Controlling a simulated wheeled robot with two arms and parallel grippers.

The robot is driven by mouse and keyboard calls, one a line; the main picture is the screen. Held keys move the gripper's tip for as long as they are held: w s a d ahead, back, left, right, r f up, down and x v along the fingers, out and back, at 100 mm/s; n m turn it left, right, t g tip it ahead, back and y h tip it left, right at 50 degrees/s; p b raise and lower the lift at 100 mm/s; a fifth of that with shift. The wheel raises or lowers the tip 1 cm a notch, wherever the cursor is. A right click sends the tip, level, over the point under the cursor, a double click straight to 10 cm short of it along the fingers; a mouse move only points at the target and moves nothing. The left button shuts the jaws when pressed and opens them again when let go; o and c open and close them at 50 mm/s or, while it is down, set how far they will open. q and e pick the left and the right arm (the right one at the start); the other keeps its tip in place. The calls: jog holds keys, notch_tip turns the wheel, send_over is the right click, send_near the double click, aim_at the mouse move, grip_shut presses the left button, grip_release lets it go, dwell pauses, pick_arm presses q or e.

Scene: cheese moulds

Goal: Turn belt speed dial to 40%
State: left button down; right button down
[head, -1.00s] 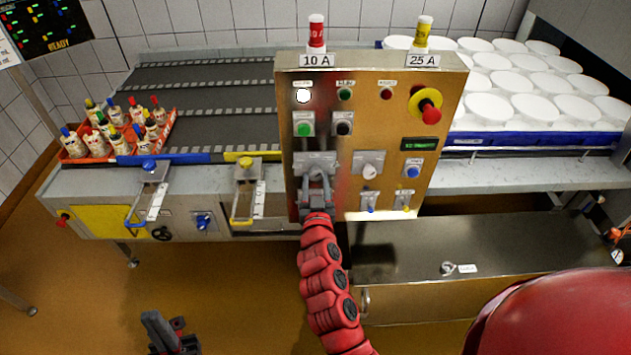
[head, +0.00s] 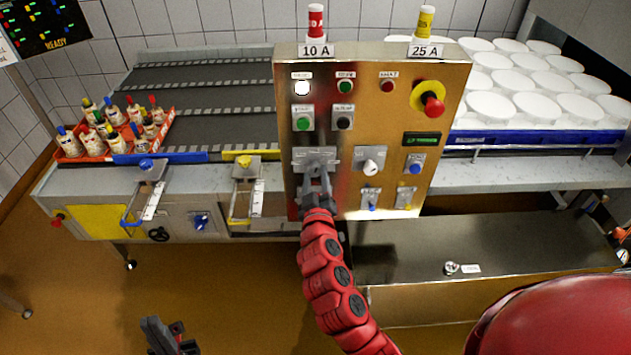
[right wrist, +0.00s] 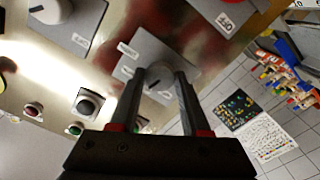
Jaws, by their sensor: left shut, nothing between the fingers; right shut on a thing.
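The control panel (head: 345,88) stands upright, and its left grey dial plate (head: 300,156) has my right gripper (head: 318,178) in front of it. In the right wrist view my right gripper (right wrist: 160,80) is shut on a round grey dial (right wrist: 157,87), with one finger on each side of the knob. In the head view the fingers cover the knob, and its labels are too small to read. A second, white dial (head: 371,166) sits to its right. My left gripper (head: 165,338) is shut and empty, low over the floor and away from the panel.
A red emergency knob (head: 433,105), a small display (head: 421,139) and several buttons share the panel. A conveyor (head: 215,100) with an orange crate (head: 97,157) of bottles lies left. White moulds (head: 540,105) stand right. A metal cabinet (head: 490,240) is below.

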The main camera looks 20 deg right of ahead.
jog(key=n, duration=0.3)
jog(key=shift+b, duration=0.35)
jog(key=n, duration=0.2)
jog(key=shift+n, duration=0.4)
jog(key=n, duration=0.2)
jog(key=shift+n, duration=1.9)
jog(key=shift+c, duration=1.9)
grip_release()
